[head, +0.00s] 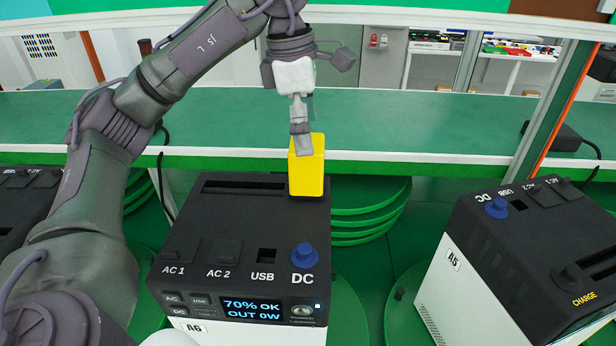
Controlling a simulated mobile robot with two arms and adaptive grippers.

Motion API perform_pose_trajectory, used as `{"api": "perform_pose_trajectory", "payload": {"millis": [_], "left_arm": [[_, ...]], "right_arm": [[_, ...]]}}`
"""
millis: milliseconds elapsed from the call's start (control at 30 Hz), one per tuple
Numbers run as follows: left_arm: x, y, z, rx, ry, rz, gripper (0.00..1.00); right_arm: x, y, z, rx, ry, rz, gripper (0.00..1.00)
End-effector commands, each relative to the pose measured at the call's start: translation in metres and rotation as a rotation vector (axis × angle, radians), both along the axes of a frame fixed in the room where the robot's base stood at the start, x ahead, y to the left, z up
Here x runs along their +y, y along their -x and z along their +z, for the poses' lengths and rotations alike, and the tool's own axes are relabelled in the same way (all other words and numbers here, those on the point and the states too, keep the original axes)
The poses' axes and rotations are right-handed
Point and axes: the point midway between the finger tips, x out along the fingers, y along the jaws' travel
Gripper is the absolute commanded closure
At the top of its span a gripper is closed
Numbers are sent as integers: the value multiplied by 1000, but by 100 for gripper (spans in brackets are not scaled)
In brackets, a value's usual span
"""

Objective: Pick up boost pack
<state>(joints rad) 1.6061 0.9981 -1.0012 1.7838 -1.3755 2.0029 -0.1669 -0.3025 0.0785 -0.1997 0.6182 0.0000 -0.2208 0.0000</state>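The boost pack appears to be the upright yellow block (308,172) at the back right of the black top of power unit A6 (225,240). Its lower end meets the top of the unit; I cannot tell whether it sits in a slot or on the surface. My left gripper (302,145) points down from above, with a finger overlapping the pack's upper part. The fingers are seen edge-on, so I cannot tell whether they are closed on the pack. My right gripper is not in view.
Unit A6 has an empty long slot (243,188), a blue DC knob (304,256) and a lit screen (252,309). Unit A5 (520,250) stands at the right, a green turntable (348,310) below. A green shelf (420,125) runs behind, a post (548,115) at its right.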

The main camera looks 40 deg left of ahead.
Motion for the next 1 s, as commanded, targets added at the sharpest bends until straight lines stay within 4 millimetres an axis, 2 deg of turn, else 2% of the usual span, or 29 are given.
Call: {"api": "perform_pose_trajectory", "payload": {"millis": [167,367,500,767,867,1000], "left_arm": [[-1,1,-8,1,-1,1,0],[-5,7,-34,3,-1,1,0],[-8,4,-52,2,0,2,0],[-8,3,-57,0,1,1,0],[-8,3,-57,0,1,1,13],[-8,3,-57,0,1,1,37]], "right_arm": [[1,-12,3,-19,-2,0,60],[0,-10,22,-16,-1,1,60],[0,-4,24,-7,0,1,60],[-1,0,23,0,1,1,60],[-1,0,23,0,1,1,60],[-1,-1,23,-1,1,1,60]]}}
